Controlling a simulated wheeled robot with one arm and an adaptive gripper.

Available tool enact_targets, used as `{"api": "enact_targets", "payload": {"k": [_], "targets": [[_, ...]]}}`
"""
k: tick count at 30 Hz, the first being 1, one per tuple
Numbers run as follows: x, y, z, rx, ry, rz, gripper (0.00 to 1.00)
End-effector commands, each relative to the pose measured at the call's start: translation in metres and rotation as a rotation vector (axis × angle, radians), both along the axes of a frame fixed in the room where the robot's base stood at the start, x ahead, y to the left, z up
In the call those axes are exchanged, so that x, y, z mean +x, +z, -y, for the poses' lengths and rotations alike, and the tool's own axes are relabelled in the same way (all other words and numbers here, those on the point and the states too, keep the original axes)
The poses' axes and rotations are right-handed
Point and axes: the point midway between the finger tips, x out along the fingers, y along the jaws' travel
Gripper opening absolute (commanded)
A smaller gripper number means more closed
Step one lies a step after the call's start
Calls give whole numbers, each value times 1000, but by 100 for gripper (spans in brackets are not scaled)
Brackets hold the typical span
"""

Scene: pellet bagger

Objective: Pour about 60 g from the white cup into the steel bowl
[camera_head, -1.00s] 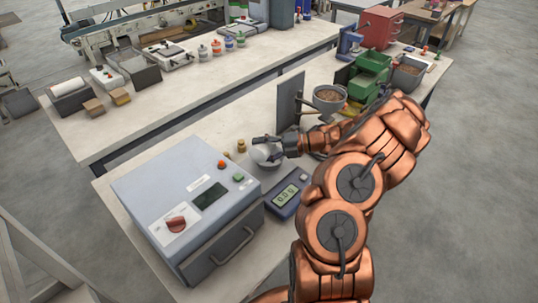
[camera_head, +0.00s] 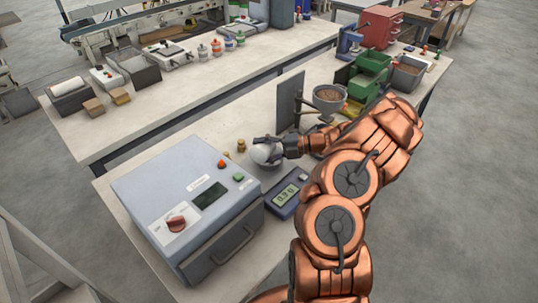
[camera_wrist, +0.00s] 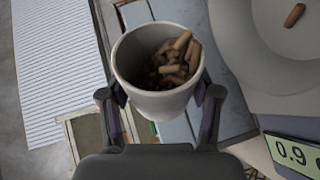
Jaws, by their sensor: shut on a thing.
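The white cup (camera_wrist: 155,72) is between my gripper's two fingers (camera_wrist: 160,115) in the wrist view, with brown pellets inside. My gripper is shut on it. In the head view, the cup (camera_head: 266,154) is a pale round shape at my gripper (camera_head: 267,142), above the bench near the scale. In the wrist view, the steel bowl (camera_wrist: 258,72) is to the right of the cup, partly cut off by the picture edge. One pellet (camera_wrist: 294,15) shows in it. The scale display (camera_wrist: 294,153) reads 0.9.
A grey machine (camera_head: 190,205) with a red knob stands left of the blue scale (camera_head: 285,199). A dark upright panel (camera_head: 290,100) and a pellet-filled hopper (camera_head: 331,96) stand behind my gripper. Small brass weights (camera_head: 241,145) sit left of the cup.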

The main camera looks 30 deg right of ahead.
Motion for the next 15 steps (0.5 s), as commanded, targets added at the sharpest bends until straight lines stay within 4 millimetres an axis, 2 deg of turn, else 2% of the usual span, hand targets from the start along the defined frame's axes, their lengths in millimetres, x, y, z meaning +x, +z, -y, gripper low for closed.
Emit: {"api": "enact_targets", "payload": {"k": [15], "targets": [[1, -1, 2, 35, -2, -19, 25]]}}
